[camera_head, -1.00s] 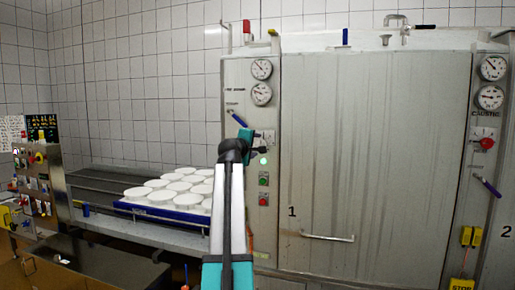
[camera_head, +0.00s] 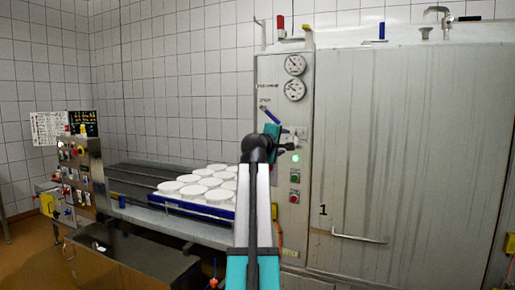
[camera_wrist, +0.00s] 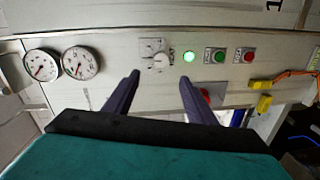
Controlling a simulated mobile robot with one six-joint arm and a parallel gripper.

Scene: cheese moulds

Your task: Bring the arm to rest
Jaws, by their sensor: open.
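My arm rises from the bottom middle of the head view, with my gripper (camera_head: 288,146) at its top, in front of the control panel (camera_head: 283,221) of steel cabinet 1. In the wrist view my gripper (camera_wrist: 159,79) is open, its two dark fingers apart with nothing between them. The fingers point at the panel around a rotary switch (camera_wrist: 158,60) and a lit green lamp (camera_wrist: 189,57). I cannot tell whether a fingertip touches the panel.
White round moulds (camera_head: 208,181) stand on a blue tray (camera_head: 194,208) on the conveyor to the left. A control box (camera_head: 82,172) stands farther left. Cabinet door 1 (camera_head: 410,150) has a low handle (camera_head: 360,238). Gauges (camera_wrist: 79,63) sit beside the switch.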

